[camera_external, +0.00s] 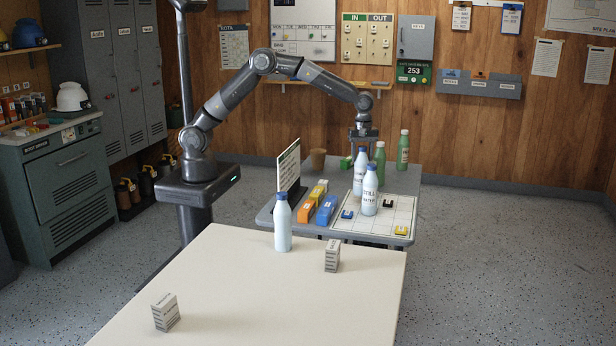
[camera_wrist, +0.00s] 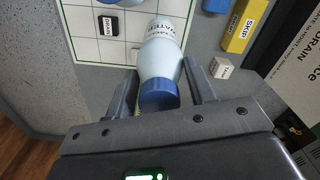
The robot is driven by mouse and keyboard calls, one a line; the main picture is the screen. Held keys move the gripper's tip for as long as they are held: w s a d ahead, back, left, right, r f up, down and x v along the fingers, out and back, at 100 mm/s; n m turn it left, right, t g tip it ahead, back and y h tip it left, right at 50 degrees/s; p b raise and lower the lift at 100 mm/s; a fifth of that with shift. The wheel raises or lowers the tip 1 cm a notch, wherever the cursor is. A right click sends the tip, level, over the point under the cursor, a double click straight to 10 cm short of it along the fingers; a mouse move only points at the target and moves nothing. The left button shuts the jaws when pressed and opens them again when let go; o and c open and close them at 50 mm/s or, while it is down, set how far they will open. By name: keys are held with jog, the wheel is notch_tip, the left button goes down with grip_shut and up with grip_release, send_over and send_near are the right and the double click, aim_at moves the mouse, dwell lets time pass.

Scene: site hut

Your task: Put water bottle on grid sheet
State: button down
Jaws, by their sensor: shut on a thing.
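A white water bottle with a blue cap (camera_external: 359,177) is upright at the far left part of the white grid sheet (camera_external: 384,225). My gripper (camera_external: 363,150) is shut on its upper part from above. In the wrist view the bottle (camera_wrist: 160,62) sits between the fingers (camera_wrist: 165,88), cap nearest the camera, with the grid sheet (camera_wrist: 98,50) beside and under it. I cannot tell whether its base touches the sheet. A second white bottle (camera_external: 370,192) stands on the sheet, in front of the held one. A third (camera_external: 283,228) stands on the cream table.
Two green bottles (camera_external: 403,150) (camera_external: 380,165) stand behind and right. Blue (camera_external: 326,210) and orange (camera_external: 306,211) blocks, a yellow block (camera_wrist: 243,26) and an upright board (camera_external: 288,168) are left of the sheet. Small tiles (camera_external: 401,231) lie on it. The cream table (camera_external: 250,290) holds two small boxes.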

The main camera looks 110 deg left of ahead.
aim_at(362, 164)
jog(key=shift+f, duration=2.05)
jog(key=c, duration=0.6)
grip_release()
